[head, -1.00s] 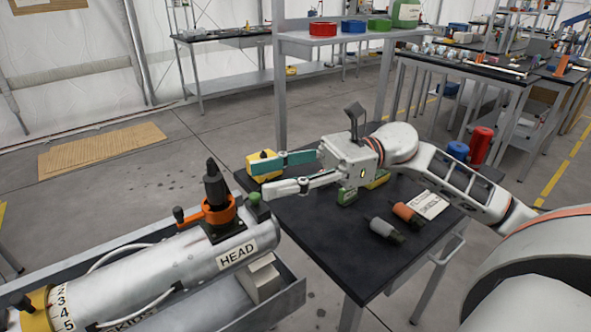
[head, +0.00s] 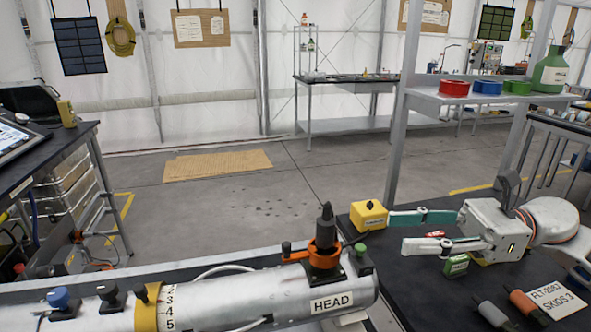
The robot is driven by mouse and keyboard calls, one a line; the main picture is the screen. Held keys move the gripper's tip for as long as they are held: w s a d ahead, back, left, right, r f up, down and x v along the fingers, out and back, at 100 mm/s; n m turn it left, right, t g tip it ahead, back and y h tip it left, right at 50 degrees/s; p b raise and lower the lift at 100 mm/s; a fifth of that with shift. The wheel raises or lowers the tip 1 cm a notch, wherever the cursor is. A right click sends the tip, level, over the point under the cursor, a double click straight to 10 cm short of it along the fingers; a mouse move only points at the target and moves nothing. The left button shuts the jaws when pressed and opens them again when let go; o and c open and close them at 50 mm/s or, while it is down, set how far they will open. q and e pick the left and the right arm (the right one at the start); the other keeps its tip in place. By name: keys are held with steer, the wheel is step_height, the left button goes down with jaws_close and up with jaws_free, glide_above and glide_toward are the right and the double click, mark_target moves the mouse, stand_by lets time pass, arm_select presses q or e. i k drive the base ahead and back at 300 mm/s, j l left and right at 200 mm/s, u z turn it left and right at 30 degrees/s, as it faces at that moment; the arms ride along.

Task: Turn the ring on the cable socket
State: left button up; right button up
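The cable socket (head: 325,212) is a black plug standing upright on the silver cylinder (head: 240,298) labelled HEAD. My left gripper is out of view.
A green-capped post (head: 360,258) stands on the cylinder just right of the ring. The black table (head: 420,300) holds a green block (head: 456,266), grey and orange plugs and a label card (head: 556,300). A shelf (head: 450,98) rises behind.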

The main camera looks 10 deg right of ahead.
mark_target(320, 261)
steer(key=k, duration=1)
